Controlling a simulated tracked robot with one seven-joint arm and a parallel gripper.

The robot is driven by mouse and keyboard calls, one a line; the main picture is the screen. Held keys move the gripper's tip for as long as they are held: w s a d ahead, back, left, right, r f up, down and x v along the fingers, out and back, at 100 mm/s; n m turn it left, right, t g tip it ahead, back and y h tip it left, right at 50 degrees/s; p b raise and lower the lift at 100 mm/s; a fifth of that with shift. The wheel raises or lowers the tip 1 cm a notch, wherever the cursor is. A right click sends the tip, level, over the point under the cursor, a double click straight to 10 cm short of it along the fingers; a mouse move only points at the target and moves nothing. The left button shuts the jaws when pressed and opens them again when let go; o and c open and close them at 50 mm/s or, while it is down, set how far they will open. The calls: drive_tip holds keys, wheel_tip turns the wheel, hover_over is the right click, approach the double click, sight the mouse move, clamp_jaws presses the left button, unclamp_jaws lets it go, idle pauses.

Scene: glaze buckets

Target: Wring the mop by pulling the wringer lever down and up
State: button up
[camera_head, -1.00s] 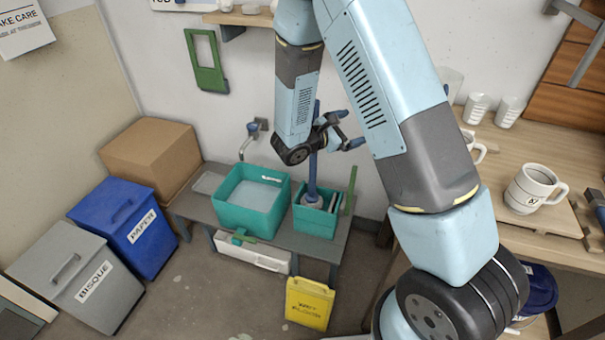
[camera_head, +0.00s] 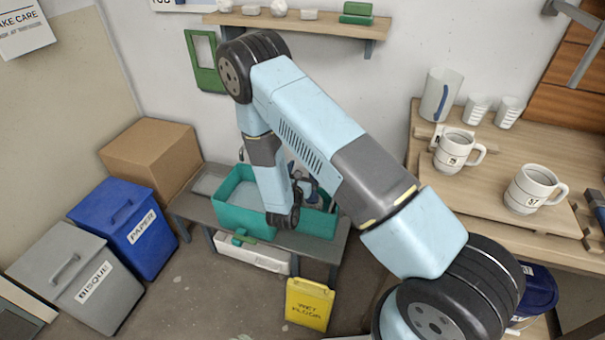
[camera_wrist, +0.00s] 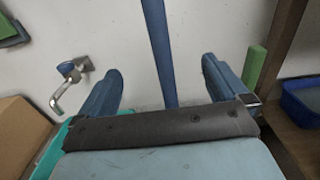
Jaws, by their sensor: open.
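The teal wringer bucket (camera_head: 318,222) stands on the low bench, partly hidden by my arm in the head view. The mop's blue handle (camera_wrist: 158,45) rises upright in the wrist view, in line with the gap between my fingers; my arm hides it in the head view. A green upright bar, seemingly the wringer lever (camera_wrist: 255,66), shows just right of my right finger, outside the gap. My gripper (camera_wrist: 160,68) is open, with its fingers wide apart and nothing visibly held. In the head view it is low over the bucket, mostly behind my forearm.
A wall tap (camera_wrist: 72,78) is behind. A yellow wet-floor sign (camera_head: 309,304) stands in front. A table with mugs (camera_head: 457,150) is at right; blue and grey bins are at left.

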drive_tip(key=x, duration=1)
drive_tip(key=shift+c, duration=0.4)
drive_tip(key=c, duration=1.6)
drive_tip(key=shift+o, duration=0.2)
drive_tip(key=shift+r, duration=0.3)
drive_tip(key=shift+s+d, duration=0.35)
drive_tip(key=shift+d, duration=0.4)
drive_tip(key=shift+f, duration=0.2)
drive_tip(key=o, duration=1.6)
drive_tip(key=shift+o, duration=0.2)
